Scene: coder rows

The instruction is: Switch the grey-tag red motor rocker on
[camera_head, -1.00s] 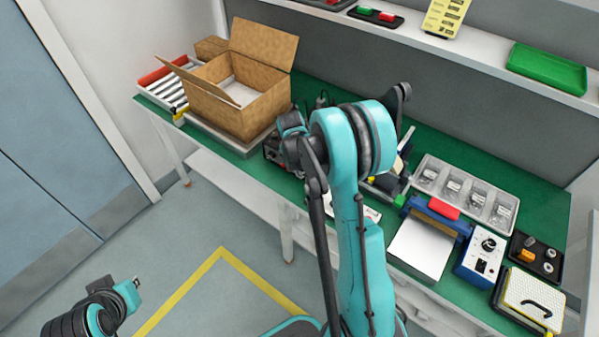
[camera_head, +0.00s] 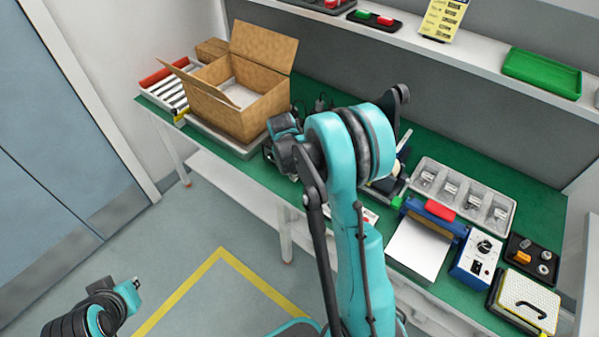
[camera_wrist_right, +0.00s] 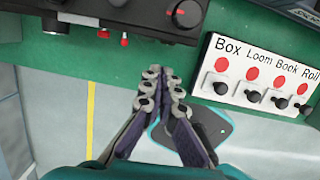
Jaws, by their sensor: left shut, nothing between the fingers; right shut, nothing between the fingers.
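My right gripper (camera_wrist_right: 161,88) is shut and empty in the right wrist view, over the bench's front edge. In the head view my own right arm hides the right gripper and most of the dark device.
An open cardboard box (camera_head: 225,110) stands on the green bench (camera_head: 535,200). To the right are a clear compartment tray (camera_head: 463,190), a blue device with a white sheet (camera_head: 418,247) and a blue-white control box (camera_head: 476,258). The floor before the bench is clear.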

